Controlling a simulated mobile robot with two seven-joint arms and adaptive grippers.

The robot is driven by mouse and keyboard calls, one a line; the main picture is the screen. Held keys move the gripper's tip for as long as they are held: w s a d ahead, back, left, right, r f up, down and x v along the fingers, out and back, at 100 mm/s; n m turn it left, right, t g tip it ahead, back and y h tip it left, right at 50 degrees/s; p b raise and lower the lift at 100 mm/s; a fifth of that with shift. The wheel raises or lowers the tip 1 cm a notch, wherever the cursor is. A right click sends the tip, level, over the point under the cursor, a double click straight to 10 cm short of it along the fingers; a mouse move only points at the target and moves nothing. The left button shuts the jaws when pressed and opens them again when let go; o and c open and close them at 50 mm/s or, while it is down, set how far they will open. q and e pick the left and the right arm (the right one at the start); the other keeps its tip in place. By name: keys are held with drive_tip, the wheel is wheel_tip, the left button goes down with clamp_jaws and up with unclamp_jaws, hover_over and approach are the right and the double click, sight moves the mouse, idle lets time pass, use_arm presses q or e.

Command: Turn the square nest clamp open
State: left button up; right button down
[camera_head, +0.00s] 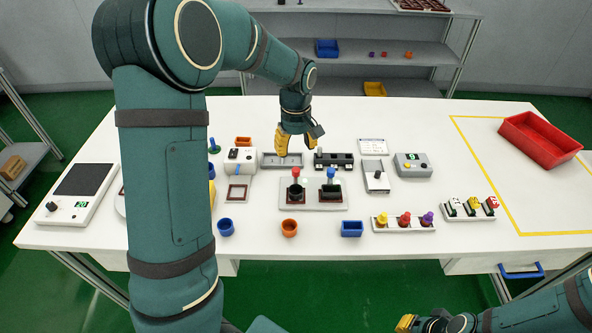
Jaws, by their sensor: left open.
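A pale fixture plate (313,206) stands at the middle of the white table and bears two dark nests. The left nest has a red-knobbed clamp (296,172); the right has a blue-knobbed clamp (331,174). My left gripper (284,143) has yellow fingers, is open and points down behind the plate, above a grey tray (279,161), apart from both clamps. My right gripper (404,323) is low at the bottom edge, in front of the table; its finger gap is unclear.
A blue round cup (226,228), an orange cup (289,228) and a blue square bin (351,229) line the front. A grey lever box (376,177) and a coloured-knob rack (403,221) stand right. A red bin (540,139) lies far right; the yellow-outlined area is mostly clear.

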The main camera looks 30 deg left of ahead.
sight(296, 169)
use_arm(q)
wheel_tip(296, 169, down, 9)
drive_tip(key=shift+r+b, duration=0.1)
drive_tip(key=shift+b, duration=0.7)
drive_tip(key=shift+o, duration=0.3)
clamp_jaws()
